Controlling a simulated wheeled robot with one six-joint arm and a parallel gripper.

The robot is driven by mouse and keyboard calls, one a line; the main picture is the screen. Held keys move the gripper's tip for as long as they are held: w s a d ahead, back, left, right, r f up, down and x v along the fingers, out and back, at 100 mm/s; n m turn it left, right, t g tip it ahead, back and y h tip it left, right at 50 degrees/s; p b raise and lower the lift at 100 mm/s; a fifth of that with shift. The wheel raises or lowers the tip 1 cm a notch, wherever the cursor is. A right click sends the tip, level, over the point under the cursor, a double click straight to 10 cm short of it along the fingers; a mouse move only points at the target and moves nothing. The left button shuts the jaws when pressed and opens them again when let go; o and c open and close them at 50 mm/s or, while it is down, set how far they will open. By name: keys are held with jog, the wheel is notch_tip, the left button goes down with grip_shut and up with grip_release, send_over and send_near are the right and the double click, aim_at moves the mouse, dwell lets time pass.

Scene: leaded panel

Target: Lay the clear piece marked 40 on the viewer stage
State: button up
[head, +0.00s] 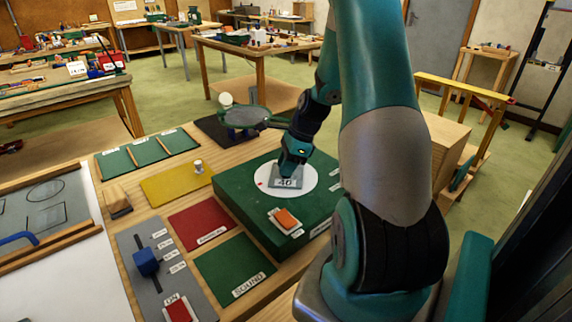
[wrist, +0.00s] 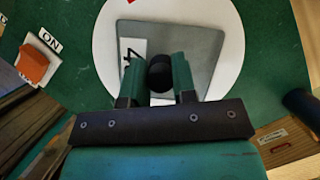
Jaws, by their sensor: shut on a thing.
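The clear piece marked 40 (head: 286,183) is a greyish see-through plate with a white number label. It is at the white round stage (head: 264,172) on top of the green viewer box (head: 247,212). In the wrist view the piece (wrist: 204,50) overlaps the white disc (wrist: 107,40), and its label is partly hidden by a finger. My gripper (head: 291,170) is shut on the dark round knob (wrist: 160,72) of the piece. I cannot tell whether the piece touches the disc or hangs just above it.
An orange switch (head: 287,219) sits on the viewer box in front of the disc. A round magnifier (head: 246,116) stands behind. Red (head: 205,226), green and yellow (head: 178,184) mats lie to the left, with a blue slider knob (head: 146,262) nearer.

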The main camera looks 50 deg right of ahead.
jog(key=o, duration=0.8)
jog(key=b+v, duration=0.1)
jog(key=v, duration=1.1)
jog(key=w+a+r+n+g, duration=0.1)
jog(key=a+r+n, duration=0.1)
jog(key=a+n, duration=0.8)
jog(key=w+a+r+n, duration=0.25)
jog(key=a+n, duration=0.35)
jog(key=a, duration=0.8)
jog(key=s+a+r+n+g+y, duration=0.1)
jog(key=s+a+n+g, duration=0.1)
jog(key=s+a+n, duration=1.3)
jog(key=a+n, duration=0.2)
jog(key=n, duration=0.1)
jog(key=shift+s+a+r, duration=0.2)
jog(key=shift+a+r, duration=0.05)
jog(key=shift+r, duration=0.05)
